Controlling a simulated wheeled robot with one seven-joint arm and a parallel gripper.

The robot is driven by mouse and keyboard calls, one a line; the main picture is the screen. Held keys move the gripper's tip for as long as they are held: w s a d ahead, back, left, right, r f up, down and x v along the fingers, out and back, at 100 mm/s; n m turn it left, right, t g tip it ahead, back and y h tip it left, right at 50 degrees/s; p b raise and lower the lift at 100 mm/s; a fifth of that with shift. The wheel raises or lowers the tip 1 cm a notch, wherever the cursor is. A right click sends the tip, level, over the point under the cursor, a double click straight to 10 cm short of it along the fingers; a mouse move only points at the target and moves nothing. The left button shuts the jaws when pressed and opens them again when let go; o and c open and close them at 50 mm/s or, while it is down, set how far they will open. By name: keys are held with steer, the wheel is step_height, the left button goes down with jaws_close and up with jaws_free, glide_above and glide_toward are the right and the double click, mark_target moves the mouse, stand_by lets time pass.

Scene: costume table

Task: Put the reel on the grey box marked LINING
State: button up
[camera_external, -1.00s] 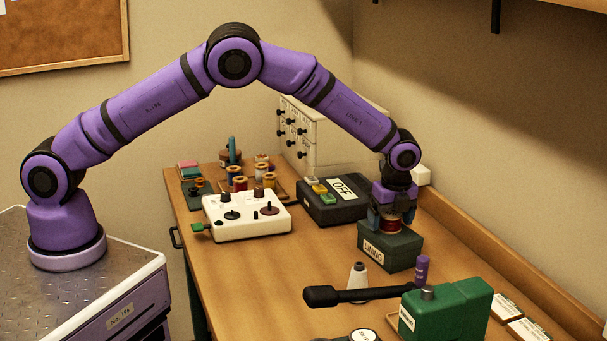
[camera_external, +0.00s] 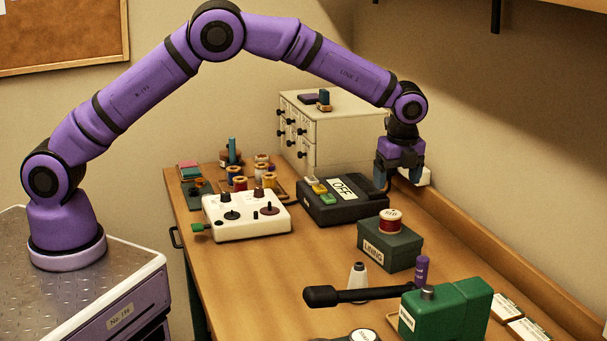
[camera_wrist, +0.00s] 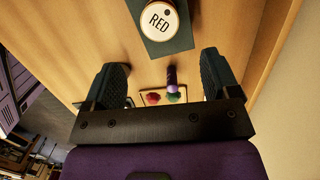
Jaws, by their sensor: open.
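The reel (camera_external: 390,224), wound with dark red thread, stands upright on top of the grey box marked LINING (camera_external: 400,252). Its pale top reads RED in the wrist view (camera_wrist: 159,20), and the dark top of the box (camera_wrist: 180,42) shows beneath it. My gripper (camera_external: 398,182) is open and empty, above and behind the reel and clear of it. In the wrist view, its two dark fingers stand wide apart with nothing between them (camera_wrist: 162,80).
A black box marked OFF (camera_external: 340,207) and a white control box (camera_external: 245,217) stand left of the grey box. In front are a white cone (camera_external: 358,281), a purple cylinder (camera_external: 421,270) and a green machine with a long black lever (camera_external: 450,312). A wall runs along the right.

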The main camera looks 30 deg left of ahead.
steer(key=w+a+r+n+h, duration=0.1)
steer(key=w+a+r+n, duration=0.2)
steer(key=a+r, duration=0.45)
steer(key=w+a+r+n, duration=0.3)
steer(key=a+r, duration=0.4)
steer(key=a, duration=0.2)
steer(key=s+a+r+n, duration=0.1)
steer(key=a+r+n, duration=0.15)
steer(key=a, duration=0.45)
steer(key=s+a+r+n+t+h, duration=0.1)
steer(key=a+r+n, duration=0.1)
steer(key=a+r, duration=0.35)
steer(key=s+a+r+n, duration=0.1)
steer(key=a+r+n, duration=0.1)
steer(key=a, duration=0.6)
steer(key=s+a+r+n+t, duration=0.1)
steer(key=s+a+n, duration=0.2)
steer(key=s+a, duration=0.35)
steer(key=s+a+r+n, duration=0.2)
steer(key=s+a+n, duration=0.2)
steer(key=a, duration=0.5)
steer(key=s+a+f+n+t, duration=0.1)
steer(key=s+a+f+n, duration=0.1)
steer(key=s+a, duration=0.3)
steer(key=s+a+f+n+t, duration=0.1)
steer(key=s+a+f+n, duration=0.2)
steer(key=s, duration=0.7)
steer(key=shift+a+f+n+y, duration=0.15)
steer(key=shift+a+n+y, duration=0.25)
steer(key=shift+a+n, duration=0.7)
